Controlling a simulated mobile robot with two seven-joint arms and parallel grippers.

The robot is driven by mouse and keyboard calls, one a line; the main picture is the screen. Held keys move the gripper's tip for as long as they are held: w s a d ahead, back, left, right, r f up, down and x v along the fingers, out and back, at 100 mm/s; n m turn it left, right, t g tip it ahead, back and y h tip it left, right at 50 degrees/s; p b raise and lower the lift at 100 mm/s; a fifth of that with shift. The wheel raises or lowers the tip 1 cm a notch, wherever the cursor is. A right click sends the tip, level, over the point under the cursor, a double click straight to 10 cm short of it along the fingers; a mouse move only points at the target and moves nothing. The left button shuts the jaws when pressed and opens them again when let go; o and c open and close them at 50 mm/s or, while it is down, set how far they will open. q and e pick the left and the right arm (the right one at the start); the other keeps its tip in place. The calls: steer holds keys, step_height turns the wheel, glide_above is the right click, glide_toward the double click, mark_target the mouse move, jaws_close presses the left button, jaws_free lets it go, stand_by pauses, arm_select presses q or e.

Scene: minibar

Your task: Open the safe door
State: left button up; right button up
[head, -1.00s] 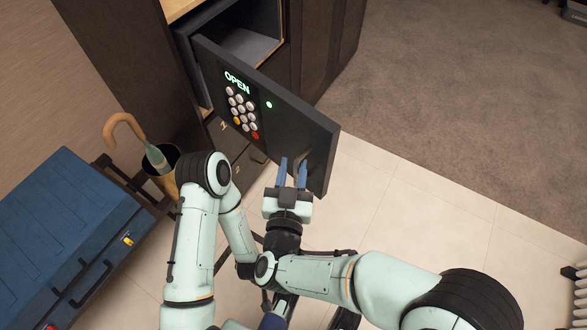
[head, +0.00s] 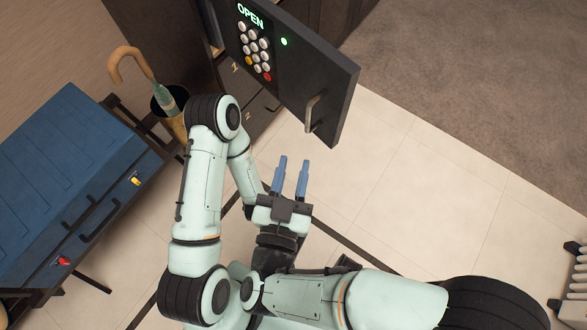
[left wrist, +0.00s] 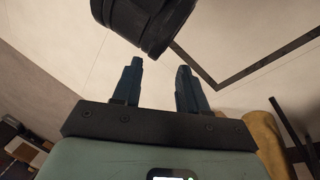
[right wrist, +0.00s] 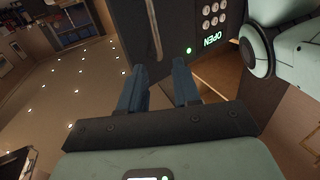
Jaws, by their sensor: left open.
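The dark safe door (head: 325,80) stands swung out from the cabinet, with its keypad (head: 256,52) lit and reading OPEN. Its metal bar handle (head: 312,113) is near the free edge. The door also shows in the right wrist view (right wrist: 175,22), with the handle (right wrist: 154,28) ahead of the fingers. My right gripper (head: 291,178) is open and empty, below the handle in the head view and apart from it. My left gripper (left wrist: 158,78) is open in the left wrist view, with nothing between its fingers; the head view does not show its fingers. The safe's inside is out of the head view.
A blue case (head: 65,180) lies on a dark rack at left. An umbrella (head: 150,80) stands in a holder (head: 172,125) beside the cabinet. A radiator (head: 575,285) is at far right. Tiled floor (head: 420,185) right of the door is clear.

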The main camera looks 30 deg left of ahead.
arm_select(q)
steer(key=shift+w+a+f+t+b, duration=0.15)
steer(key=shift+w+a+f, duration=0.15)
steer(key=shift+w, duration=0.2)
steer(key=shift+w+a+f+t+b, duration=0.15)
steer(key=shift+w+f, duration=0.15)
steer(key=shift+w, duration=0.15)
arm_select(e)
steer(key=shift+s+d, duration=0.15)
steer(key=shift+s, duration=0.25)
